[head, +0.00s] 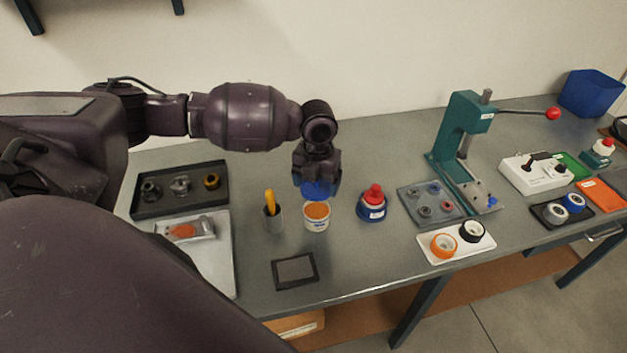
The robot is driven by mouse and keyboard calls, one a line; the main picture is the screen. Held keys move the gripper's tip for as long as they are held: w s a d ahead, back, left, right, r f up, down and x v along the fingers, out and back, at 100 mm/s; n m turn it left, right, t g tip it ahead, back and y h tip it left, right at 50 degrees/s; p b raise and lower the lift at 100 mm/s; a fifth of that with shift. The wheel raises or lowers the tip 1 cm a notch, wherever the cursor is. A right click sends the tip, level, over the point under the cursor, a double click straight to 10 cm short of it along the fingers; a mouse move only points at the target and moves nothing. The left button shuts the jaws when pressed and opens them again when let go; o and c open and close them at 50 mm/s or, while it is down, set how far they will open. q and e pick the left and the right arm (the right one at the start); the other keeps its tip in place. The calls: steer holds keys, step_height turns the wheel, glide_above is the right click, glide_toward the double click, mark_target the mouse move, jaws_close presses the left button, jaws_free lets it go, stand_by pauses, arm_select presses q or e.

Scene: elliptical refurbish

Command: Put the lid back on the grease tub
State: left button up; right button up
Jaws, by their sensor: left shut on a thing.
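The grease tub (317,222) is a small white tub with orange grease showing at its open top. It stands on the grey bench in the head view. My left gripper (318,181) points down just behind and above the tub. It is shut on the blue lid (316,190), which shows below the fingers. The lid looks apart from the tub's rim, but the exact gap is hard to judge. My right gripper is not in view.
A blue bottle with a red top (372,208) stands to the right. A dark flat pad (295,271) lies in front. A green press (462,135) stands further right.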

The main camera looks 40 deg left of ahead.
arm_select(q)
steer(key=shift+s+d+f, duration=0.1)
steer(key=shift+d+f, duration=0.05)
steer(key=shift+f, duration=0.95)
steer(key=shift+f+b, duration=0.45)
steer(key=shift+b, duration=0.5)
steer(key=shift+f+b, duration=0.7)
steer(key=shift+b, duration=0.1)
steer(key=shift+f, duration=0.9)
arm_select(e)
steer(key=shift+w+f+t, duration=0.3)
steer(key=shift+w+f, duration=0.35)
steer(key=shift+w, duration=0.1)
arm_select(q)
steer(key=shift+p, duration=0.7)
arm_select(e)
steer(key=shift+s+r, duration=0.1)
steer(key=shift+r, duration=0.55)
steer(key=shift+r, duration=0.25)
